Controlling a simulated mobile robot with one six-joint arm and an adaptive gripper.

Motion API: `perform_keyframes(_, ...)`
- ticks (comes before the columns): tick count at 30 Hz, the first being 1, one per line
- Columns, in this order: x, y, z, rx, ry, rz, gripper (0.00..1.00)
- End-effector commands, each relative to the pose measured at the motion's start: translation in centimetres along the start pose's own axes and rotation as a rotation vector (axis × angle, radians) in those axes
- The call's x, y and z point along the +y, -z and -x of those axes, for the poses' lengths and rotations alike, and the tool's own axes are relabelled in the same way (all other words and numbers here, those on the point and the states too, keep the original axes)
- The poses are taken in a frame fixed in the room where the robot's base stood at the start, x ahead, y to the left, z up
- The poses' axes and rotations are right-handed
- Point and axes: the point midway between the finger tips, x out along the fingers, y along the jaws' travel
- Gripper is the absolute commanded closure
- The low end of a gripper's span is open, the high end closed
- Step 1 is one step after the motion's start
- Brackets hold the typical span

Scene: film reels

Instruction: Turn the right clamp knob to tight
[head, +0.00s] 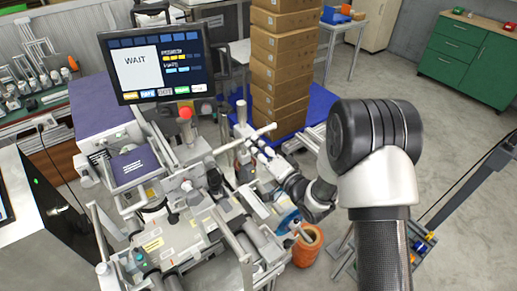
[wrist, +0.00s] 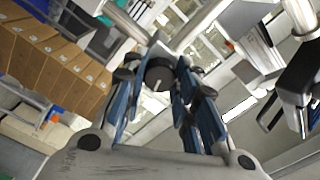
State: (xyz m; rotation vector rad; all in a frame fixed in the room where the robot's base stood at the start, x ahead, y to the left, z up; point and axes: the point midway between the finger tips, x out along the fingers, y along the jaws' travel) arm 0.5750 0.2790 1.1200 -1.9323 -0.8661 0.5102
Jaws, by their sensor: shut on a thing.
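The clamp knob (wrist: 159,70) is a dark round knob with a short pale line on its face, in the upper middle of the wrist view. My gripper (wrist: 160,80) has its blue-grey fingers on both sides of the knob and is shut on it. In the head view my gripper (head: 264,152) reaches up and left into the right side of the film machine (head: 190,235). There the knob is too small and covered to make out, and I cannot tell its tightness.
A monitor (head: 157,62) above the machine reads WAIT. Stacked brown cartons (head: 284,60) stand behind my gripper. Metal rods and a red-topped post (head: 185,113) crowd the machine.

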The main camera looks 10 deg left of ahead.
Motion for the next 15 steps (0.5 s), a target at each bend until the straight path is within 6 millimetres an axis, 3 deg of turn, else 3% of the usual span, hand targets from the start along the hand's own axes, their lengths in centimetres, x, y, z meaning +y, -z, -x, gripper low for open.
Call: perform_keyframes(15,-0.11,0.08,-0.03,0.001,0.002,-0.485,0.97)
